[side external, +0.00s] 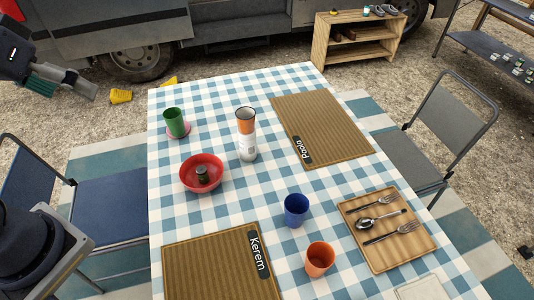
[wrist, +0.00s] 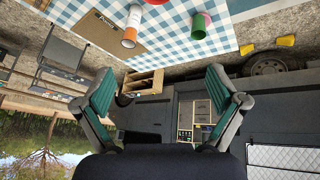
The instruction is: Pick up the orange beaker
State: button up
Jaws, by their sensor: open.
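The orange beaker (side external: 319,259) stands upright on the checked tablecloth near the front of the table in the side view, between the Kerem mat and the cutlery board. It is not visible in the wrist view. My gripper (side external: 62,83) is at the upper left of the side view, beyond the table's left edge and far from the beaker. In the wrist view my gripper (wrist: 158,104) has its two teal-padded fingers wide apart with nothing between them.
A blue beaker (side external: 296,210) stands close to the orange one. A wooden board (side external: 405,256) with cutlery lies to the right.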

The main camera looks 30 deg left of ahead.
jog(key=w+d+r+n+g+h, duration=0.1)
jog(key=w+d+r+n, duration=0.15)
jog(key=w+d, duration=0.35)
jog(key=w+d+r+n+h, duration=0.15)
jog(key=w+d+r, duration=0.25)
jog(key=w, duration=0.4)
jog(key=w+d+f+g, duration=0.1)
jog(key=w+d+f, duration=0.2)
jog(key=d, duration=0.4)
jog(key=w+d+f+g, duration=0.2)
jog(key=w+d+f, duration=0.2)
jog(key=d, duration=0.4)
jog(key=m+g+y, duration=0.2)
jog(key=g, duration=0.1)
send_over(320, 257)
jog(key=s+a, duration=0.1)
notch_tip(320, 257, down, 22)
jog(key=f, duration=0.5)
jog(key=s+f, duration=0.1)
jog(key=f, duration=0.9)
jog(key=shift+s+d+f, duration=0.2)
jog(key=shift+d+f, duration=0.2)
